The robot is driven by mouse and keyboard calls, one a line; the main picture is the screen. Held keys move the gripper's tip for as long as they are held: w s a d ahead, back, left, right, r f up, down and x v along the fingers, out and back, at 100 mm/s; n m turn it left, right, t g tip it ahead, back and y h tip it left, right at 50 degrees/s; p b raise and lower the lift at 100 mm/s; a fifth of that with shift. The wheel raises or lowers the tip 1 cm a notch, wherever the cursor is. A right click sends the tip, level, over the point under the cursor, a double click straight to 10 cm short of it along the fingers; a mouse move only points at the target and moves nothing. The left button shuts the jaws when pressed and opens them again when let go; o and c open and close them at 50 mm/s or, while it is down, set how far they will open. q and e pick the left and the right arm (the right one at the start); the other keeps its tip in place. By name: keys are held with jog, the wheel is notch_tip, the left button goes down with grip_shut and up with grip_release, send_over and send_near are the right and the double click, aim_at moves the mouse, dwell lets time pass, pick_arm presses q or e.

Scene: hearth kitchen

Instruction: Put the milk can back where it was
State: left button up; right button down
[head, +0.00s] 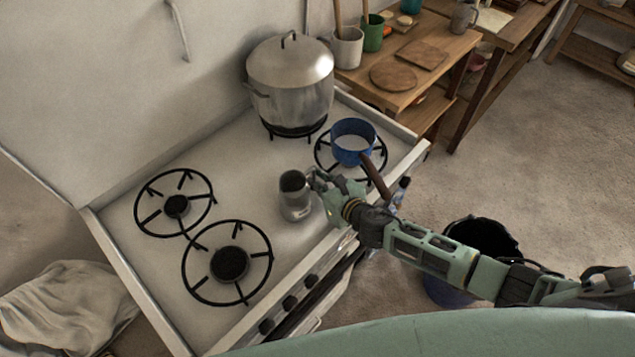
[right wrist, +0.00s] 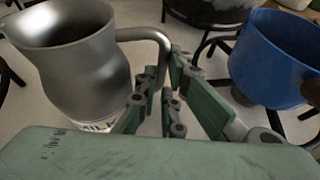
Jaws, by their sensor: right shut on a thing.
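The milk can (head: 294,197) is a small grey metal jug on the white stove top, between the burners and near the front edge. In the right wrist view the milk can (right wrist: 78,60) looks upright, with part of a "MILK" label low on its body. My right gripper (head: 322,187) is at the can's right side. In the right wrist view the gripper (right wrist: 170,92) is shut on the can's handle. I cannot tell whether the can's base touches the stove. My left gripper is not in view.
A blue saucepan (head: 352,141) with white contents stands on the right burner, close to my gripper. A large lidded pot (head: 290,84) stands behind. Two left burners (head: 230,264) are empty. A wooden side table (head: 440,78) holds cups and round and square boards.

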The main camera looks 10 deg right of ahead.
jog(key=shift+f, duration=0.1)
jog(key=c, duration=1.9)
grip_release()
jog(key=shift+o, duration=0.2)
jog(key=shift+r, duration=0.2)
jog(key=v, duration=1.2)
jog(key=shift+b, duration=0.45)
